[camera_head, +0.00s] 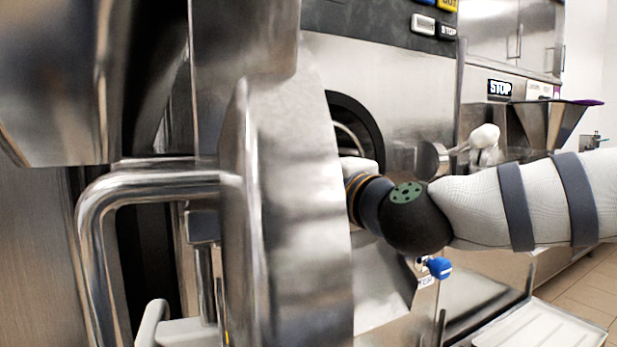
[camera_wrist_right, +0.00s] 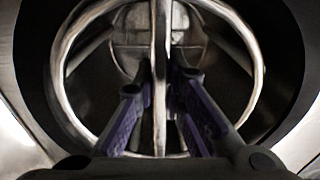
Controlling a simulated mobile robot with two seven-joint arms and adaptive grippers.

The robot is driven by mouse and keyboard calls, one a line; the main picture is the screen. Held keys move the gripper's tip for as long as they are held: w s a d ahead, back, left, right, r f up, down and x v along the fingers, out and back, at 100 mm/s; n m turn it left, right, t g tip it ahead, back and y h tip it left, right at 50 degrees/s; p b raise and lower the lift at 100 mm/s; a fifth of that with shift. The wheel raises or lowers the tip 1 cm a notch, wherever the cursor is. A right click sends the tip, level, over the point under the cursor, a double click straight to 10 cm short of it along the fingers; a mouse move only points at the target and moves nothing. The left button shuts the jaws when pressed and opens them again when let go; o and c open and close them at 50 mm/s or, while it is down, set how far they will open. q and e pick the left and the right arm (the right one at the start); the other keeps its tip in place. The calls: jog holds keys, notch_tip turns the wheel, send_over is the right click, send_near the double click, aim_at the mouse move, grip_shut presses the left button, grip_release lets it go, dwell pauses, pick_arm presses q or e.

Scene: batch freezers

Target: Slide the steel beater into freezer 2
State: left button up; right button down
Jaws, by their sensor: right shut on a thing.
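The steel beater (camera_wrist_right: 262,75) shows in the right wrist view as a shiny ring with a central upright bar. It sits within the dark round mouth (camera_wrist_right: 285,40) of the freezer cylinder; how deep I cannot tell. My right gripper (camera_wrist_right: 158,75) is shut on the beater's central bar, its purple-padded fingers on either side. In the head view a bit of the beater's ring (camera_head: 347,138) shows in the dark opening (camera_head: 368,118) of the freezer (camera_head: 420,90). My right fingers are hidden there behind the open door (camera_head: 300,210). My left gripper is not in view.
The open steel door with its bent handle (camera_head: 150,185) fills the left foreground, close to my right wrist. A blue-knobbed part (camera_head: 439,267) hangs below my forearm. A white tray (camera_head: 545,330) lies at lower right. Another machine with a hopper (camera_head: 545,120) stands at right.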

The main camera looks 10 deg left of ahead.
jog(key=c, duration=1.6)
grip_release()
jog(key=shift+r, duration=0.1)
jog(key=v, duration=1.2)
jog(key=shift+s, duration=0.1)
